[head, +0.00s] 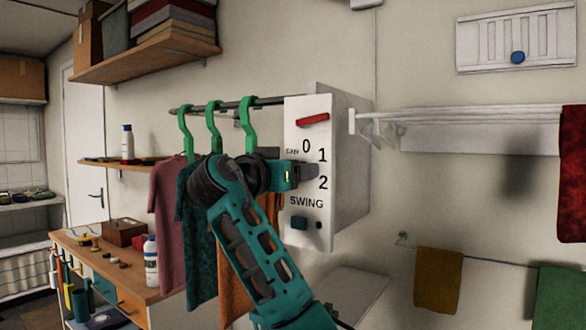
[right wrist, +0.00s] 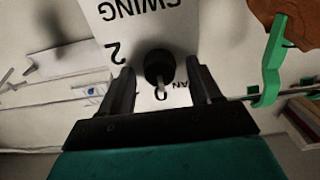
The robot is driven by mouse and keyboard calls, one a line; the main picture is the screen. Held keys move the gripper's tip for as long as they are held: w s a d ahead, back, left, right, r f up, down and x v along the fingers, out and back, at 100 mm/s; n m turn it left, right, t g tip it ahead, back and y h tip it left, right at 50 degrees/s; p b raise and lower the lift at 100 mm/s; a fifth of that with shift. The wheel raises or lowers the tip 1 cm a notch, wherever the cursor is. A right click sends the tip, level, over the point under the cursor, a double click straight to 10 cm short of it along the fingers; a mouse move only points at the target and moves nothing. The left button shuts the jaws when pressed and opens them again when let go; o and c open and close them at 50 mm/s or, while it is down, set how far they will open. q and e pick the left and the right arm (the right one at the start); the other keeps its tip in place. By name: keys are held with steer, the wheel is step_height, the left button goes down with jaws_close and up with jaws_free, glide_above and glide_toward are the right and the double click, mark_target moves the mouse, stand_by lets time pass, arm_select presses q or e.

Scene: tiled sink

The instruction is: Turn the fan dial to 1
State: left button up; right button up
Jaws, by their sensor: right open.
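The white fan control box (head: 351,150) is on the wall, its front marked 0, 1, 2 and SWING. The black fan dial (right wrist: 158,66) shows in the right wrist view, where the panel appears upside down. Its pale pointer mark appears to face the 0. My right gripper (head: 311,171) is at the panel in the head view and hides the dial there. In the right wrist view my right gripper (right wrist: 162,71) is open, with one finger on each side of the dial and a gap to each. My left gripper is not in view.
Green hangers (head: 249,125) with clothes hang from a rail just left of the box. A white rack (head: 460,115) is to its right.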

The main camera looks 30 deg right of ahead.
steer(key=c, duration=1)
steer(key=shift+f, duration=0.1)
steer(key=m+b, duration=0.7)
steer(key=m, duration=0.4)
steer(key=shift+s+m, duration=0.15)
steer(key=shift+m, duration=0.15)
stand_by(0.5)
